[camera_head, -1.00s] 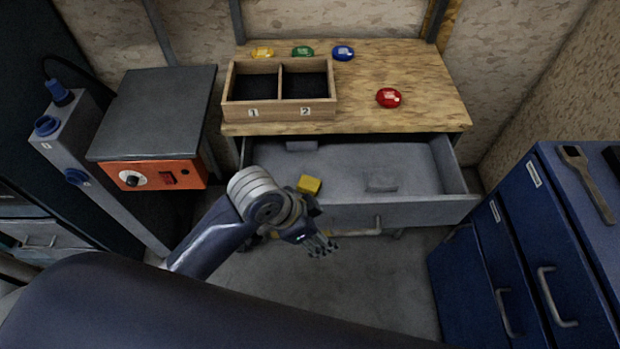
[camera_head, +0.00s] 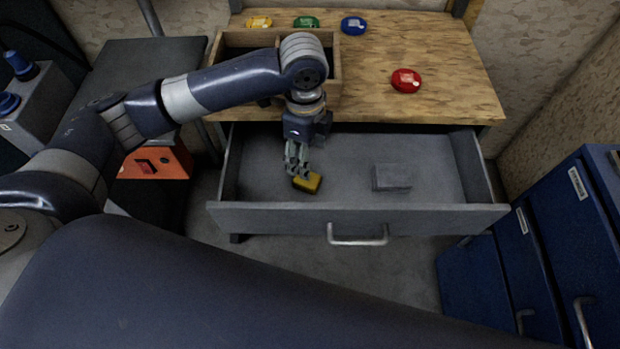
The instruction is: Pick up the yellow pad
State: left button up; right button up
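The yellow pad (camera_head: 308,183) is a small block in the left part of the open grey drawer (camera_head: 270,217). My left gripper (camera_head: 298,172) points down into the drawer, with its fingertips right at the pad's left and upper side. The fingers partly cover the pad. Whether they are closed on it or just beside it cannot be told. My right gripper is not in view.
A grey block (camera_head: 391,178) lies in the drawer's right half. Above the drawer is a wooden worktop (camera_head: 440,60) with a two-compartment box (camera_head: 217,50), and red (camera_head: 406,80), blue (camera_head: 353,25), green (camera_head: 306,22) and yellow (camera_head: 259,22) discs. A blue cabinet (camera_head: 555,215) stands right.

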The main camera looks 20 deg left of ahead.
pick_arm(q)
jog(key=f, duration=0.4)
jog(key=shift+w+a+f, duration=0.1)
jog(key=shift+a+f, duration=0.2)
jog(key=shift+f, duration=0.1)
jog(key=shift+d+f, duration=0.15)
jog(key=shift+f, duration=2.9)
jog(key=c, duration=1.2)
jog(key=shift+c, duration=0.2)
jog(key=shift+r, duration=0.1)
notch_tip(320, 180, up, 10)
